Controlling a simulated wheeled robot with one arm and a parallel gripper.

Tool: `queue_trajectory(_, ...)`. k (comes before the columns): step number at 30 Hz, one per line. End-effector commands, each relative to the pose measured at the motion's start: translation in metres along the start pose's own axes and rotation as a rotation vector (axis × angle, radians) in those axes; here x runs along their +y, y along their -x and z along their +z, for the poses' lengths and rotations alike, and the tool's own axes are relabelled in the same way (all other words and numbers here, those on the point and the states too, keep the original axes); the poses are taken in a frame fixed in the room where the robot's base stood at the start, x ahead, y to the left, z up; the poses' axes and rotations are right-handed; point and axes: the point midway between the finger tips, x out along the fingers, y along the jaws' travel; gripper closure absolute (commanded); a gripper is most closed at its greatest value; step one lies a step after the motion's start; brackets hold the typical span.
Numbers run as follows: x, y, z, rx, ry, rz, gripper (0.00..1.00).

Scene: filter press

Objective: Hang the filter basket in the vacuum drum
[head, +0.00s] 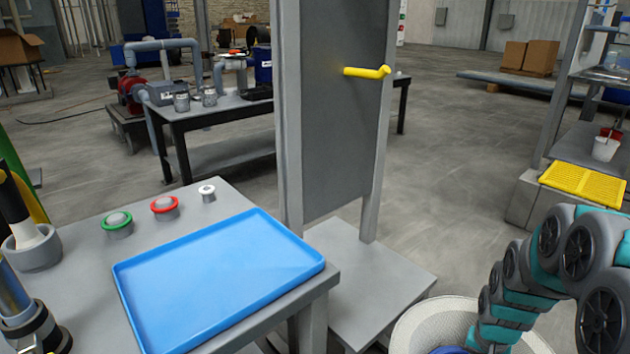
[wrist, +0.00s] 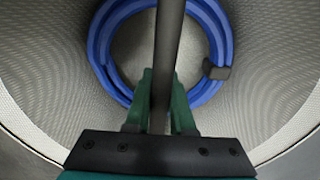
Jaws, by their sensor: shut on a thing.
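The filter basket (head: 418,318) shows at the bottom right in the head view as a pale round mesh rim, cut off by the frame and partly hidden by my arm. In the wrist view I look down into its mesh wall (wrist: 272,75). A dark handle bar (wrist: 170,35) crosses over its opening. My gripper (wrist: 160,85) has green fingers on either side of this bar and is shut on it. A blue ring (wrist: 99,50) with a dark end piece lies at the bottom of the basket. I cannot make out the vacuum drum in either view.
A blue tray (head: 220,275) lies on a grey table with green, red and white buttons (head: 165,207). A grey upright panel (head: 345,110) with a yellow handle (head: 367,72) stands mid-view. A yellow grate (head: 585,184) is at the right. Open floor (head: 450,170) lies between.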

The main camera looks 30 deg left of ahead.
Motion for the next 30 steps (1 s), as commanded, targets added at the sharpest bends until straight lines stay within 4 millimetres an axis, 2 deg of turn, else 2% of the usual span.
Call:
queue_trajectory(1,0.004,-0.012,-0.006,-0.004,0.013,0.001,1.0)
queue_trajectory(6,0.016,-0.045,-0.023,-0.005,0.069,0.003,1.0)
queue_trajectory(17,0.03,-0.086,-0.05,0.011,0.151,0.011,1.0)
queue_trajectory(26,0.03,-0.083,-0.049,0.013,0.149,0.014,1.0)
queue_trajectory(30,0.029,-0.074,-0.049,0.013,0.149,0.011,1.0)
